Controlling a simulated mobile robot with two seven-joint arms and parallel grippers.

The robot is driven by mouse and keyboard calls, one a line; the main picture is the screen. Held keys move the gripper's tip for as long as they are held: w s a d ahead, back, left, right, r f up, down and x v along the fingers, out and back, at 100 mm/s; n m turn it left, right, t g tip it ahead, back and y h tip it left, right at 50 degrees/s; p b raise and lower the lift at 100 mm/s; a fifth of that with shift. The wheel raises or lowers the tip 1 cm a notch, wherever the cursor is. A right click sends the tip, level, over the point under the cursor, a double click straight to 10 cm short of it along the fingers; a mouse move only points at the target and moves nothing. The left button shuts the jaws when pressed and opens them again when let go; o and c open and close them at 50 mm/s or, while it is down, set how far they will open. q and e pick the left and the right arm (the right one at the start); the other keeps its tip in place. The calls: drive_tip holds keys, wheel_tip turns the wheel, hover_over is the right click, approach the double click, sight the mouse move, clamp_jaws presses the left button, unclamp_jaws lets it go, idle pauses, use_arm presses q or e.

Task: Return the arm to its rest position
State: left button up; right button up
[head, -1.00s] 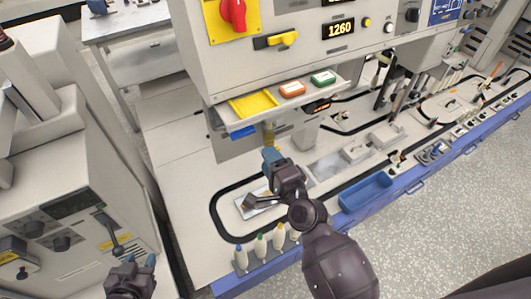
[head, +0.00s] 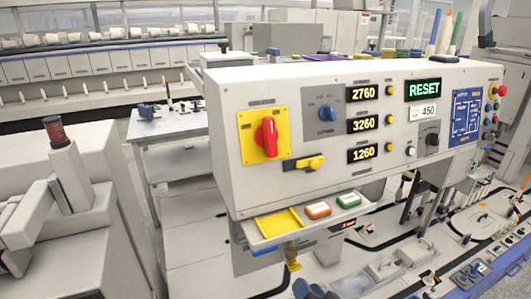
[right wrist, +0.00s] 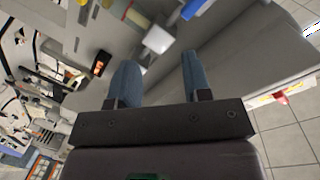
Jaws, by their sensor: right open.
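My right gripper (head: 312,290) shows only as blue fingertips at the bottom edge of the head view, below the control box. The rest of that arm is out of the frame there. In the right wrist view the gripper (right wrist: 158,66) has its two blue fingers well apart. Nothing is held between them. A grey surface lies behind the fingers, and the wrist view is tilted. My left gripper is not in the head view now.
A control box (head: 345,190) with a red knob (head: 267,139) overhangs the work surface. A machine (head: 75,210) stands at left.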

drive_tip(key=s+d+f+n+g+h, duration=0.2)
drive_tip(key=s+d+f, duration=0.3)
drive_tip(key=s+d, duration=0.3)
drive_tip(key=s+d+f+n+g+h, duration=0.2)
drive_tip(key=s+d+f, duration=0.4)
drive_tip(key=s+d, duration=0.3)
drive_tip(key=shift+d+f+n+h, duration=0.15)
drive_tip(key=shift+d+n+h, duration=0.25)
drive_tip(key=shift+n+h, duration=0.45)
drive_tip(key=shift+s, duration=0.15)
idle(3.1)
